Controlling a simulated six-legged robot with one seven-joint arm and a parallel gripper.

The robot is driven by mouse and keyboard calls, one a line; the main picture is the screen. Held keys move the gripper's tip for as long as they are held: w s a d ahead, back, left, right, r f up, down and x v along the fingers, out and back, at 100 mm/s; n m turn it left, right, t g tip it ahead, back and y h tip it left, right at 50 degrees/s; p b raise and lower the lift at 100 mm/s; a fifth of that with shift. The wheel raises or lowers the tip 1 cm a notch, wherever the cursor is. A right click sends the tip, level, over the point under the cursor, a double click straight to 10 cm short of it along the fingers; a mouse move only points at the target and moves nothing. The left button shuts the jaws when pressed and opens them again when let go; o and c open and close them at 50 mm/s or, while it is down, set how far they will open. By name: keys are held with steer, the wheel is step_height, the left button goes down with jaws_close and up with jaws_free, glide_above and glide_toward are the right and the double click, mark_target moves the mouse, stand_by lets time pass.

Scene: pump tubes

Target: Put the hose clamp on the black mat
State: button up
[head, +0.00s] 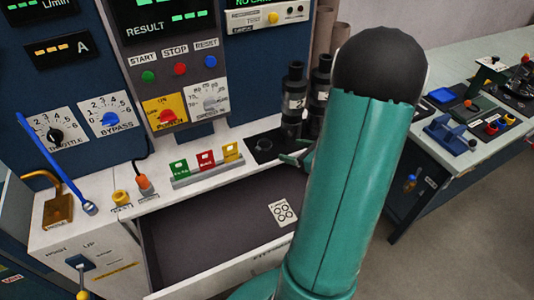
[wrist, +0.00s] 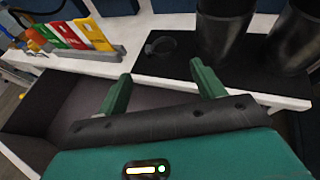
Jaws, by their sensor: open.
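A small dark ring, which looks like the hose clamp (head: 264,145), lies on the black mat (head: 258,158) on the white counter, left of the black tubes. In the wrist view the clamp (wrist: 160,46) lies flat towards the left part of the mat (wrist: 182,68). My gripper (wrist: 160,72) is open and empty, its green fingers spread just in front of the mat and the clamp, with a gap to the ring. In the head view my gripper (head: 297,154) shows at the mat's right side, partly hidden by my arm.
Two black tubes (head: 292,100) stand upright on the mat's back right. Green, red and yellow tags (head: 205,160) stand left of the mat.

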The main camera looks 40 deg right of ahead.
steer(key=w+a+r+n+g+y, duration=0.25)
steer(key=a+r+n, duration=0.25)
steer(key=a+n, duration=0.45)
steer(key=w+a+r+n+g+y, duration=0.1)
steer(key=a+r+n+g+y, duration=0.4)
steer(key=a, duration=0.7)
steer(key=s+a+r+n+h, duration=0.9)
steer(key=a+n, duration=0.2)
steer(key=n, duration=0.9)
steer(key=shift+s+a, duration=0.25)
steer(key=shift+a, duration=0.1)
